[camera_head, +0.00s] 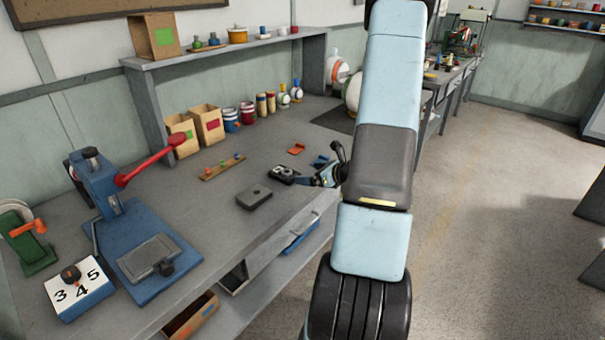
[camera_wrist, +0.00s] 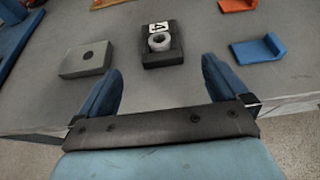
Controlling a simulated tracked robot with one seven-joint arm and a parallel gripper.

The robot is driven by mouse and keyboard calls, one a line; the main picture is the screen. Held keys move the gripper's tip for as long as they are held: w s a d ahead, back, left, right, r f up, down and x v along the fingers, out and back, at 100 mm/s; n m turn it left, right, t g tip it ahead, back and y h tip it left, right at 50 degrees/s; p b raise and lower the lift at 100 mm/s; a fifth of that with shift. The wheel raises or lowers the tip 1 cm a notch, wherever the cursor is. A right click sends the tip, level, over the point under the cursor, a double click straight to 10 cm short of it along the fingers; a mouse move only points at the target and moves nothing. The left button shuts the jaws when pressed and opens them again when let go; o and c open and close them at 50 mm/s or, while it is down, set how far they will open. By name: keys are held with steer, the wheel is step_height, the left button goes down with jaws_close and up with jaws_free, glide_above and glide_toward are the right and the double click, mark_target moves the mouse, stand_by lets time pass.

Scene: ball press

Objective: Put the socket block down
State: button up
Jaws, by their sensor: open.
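The socket block (camera_wrist: 175,57) is black, with a grey ring and a white number label on top. It sits flat on the grey bench, and it also shows in the head view (camera_head: 283,174). My gripper (camera_wrist: 161,66) is open and empty. Its two blue fingers point toward the block's near end, one on either side, with clear gaps between them and the block. In the head view my gripper (camera_head: 322,178) is just right of the block, partly hidden by my arm.
A grey plate with a hole (camera_wrist: 87,58) lies left of the block. A blue bracket (camera_wrist: 258,48) and an orange one (camera_wrist: 237,5) lie right. A blue press (camera_head: 152,250) with a red lever stands left. The bench's front edge (camera_head: 290,222) is close; bare bench surrounds the block.

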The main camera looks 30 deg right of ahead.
steer(key=s+a+r+n+g+y, duration=0.2)
steer(key=s+a+r+n+g, duration=0.2)
steer(key=a+r+n, duration=0.6)
steer(key=s+a+r+n+g+y, duration=0.2)
steer(key=s+a+r+n+g, duration=0.2)
steer(key=a+r+n, duration=0.55)
steer(key=s+a+r+n+h, duration=0.2)
steer(key=s+r+n+h, duration=0.2)
steer(key=s, duration=0.4)
steer(key=s+a+r+n+h, duration=0.1)
steer(key=s+r+n+h, duration=0.3)
steer(key=s+r+n, duration=0.3)
steer(key=shift+s+a+n+t+h, duration=0.3)
steer(key=shift+s+a+n+t, duration=0.1)
steer(key=shift+s+n, duration=0.35)
